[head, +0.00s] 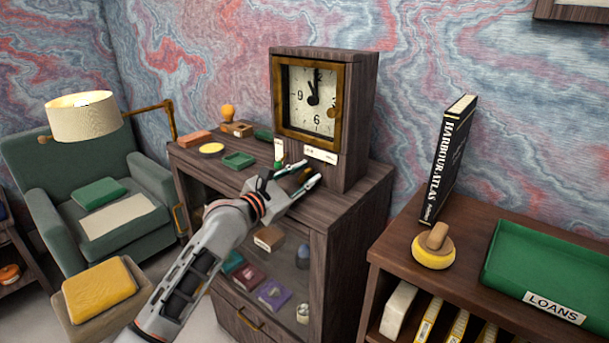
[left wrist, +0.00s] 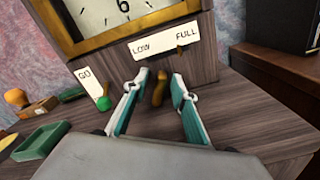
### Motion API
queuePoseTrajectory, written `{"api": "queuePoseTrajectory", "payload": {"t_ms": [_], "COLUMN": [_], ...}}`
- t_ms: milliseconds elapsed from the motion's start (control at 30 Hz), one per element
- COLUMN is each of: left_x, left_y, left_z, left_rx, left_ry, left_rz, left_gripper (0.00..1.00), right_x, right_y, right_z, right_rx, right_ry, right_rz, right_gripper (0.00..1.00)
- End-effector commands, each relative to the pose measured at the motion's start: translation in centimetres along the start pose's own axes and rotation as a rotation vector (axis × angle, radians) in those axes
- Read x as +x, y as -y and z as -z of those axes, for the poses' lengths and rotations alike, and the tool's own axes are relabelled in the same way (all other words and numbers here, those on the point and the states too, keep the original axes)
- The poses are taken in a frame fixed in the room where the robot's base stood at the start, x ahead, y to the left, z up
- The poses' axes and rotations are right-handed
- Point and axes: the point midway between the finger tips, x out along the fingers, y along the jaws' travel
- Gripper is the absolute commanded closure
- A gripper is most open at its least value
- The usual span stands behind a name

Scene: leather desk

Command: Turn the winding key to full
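The wooden clock (head: 341,110) stands on the cabinet, its square dial framed in brass. Below the dial is a white label (left wrist: 165,40) with LOW at left and FULL at right; a small dark marker (left wrist: 181,51) shows at its lower edge near FULL. The brass winding key (left wrist: 160,88) sticks out from the clock's front below the label. My left gripper (head: 299,176) is open, its teal fingers on either side of the key in the left wrist view (left wrist: 160,93); I see gaps beside the key. My right gripper is out of view.
A GO label (left wrist: 89,83) with a green button (left wrist: 103,103) is left of the key. A green tray (head: 238,160) lies on the cabinet top (head: 335,208) at left. A bookcase with a green LOANS tray (head: 545,268) and a standing book (head: 449,158) is at right.

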Motion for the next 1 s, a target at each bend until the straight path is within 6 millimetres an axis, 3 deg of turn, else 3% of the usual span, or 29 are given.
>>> {"api": "queuePoseTrajectory", "payload": {"t_ms": [133,233,567,1000], "left_x": [-0.02,-0.03,-0.04,-0.05], "left_y": [0.01,0.02,0.07,0.31], "left_z": [0.01,0.01,0.03,0.14], "left_rx": [0.0,0.0,0.057,0.466], "left_ry": [0.0,0.0,0.0,-0.001], "left_rz": [0.0,0.0,0.0,0.0], "left_gripper": [0.76,1.0,1.0,1.0], "right_x": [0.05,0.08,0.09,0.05], "right_y": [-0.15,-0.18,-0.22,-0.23], "right_z": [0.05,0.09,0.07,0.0], "right_rx": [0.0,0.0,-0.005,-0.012], "right_ry": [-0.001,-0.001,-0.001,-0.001], "right_rz": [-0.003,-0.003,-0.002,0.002], "right_gripper": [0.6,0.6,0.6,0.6]}}
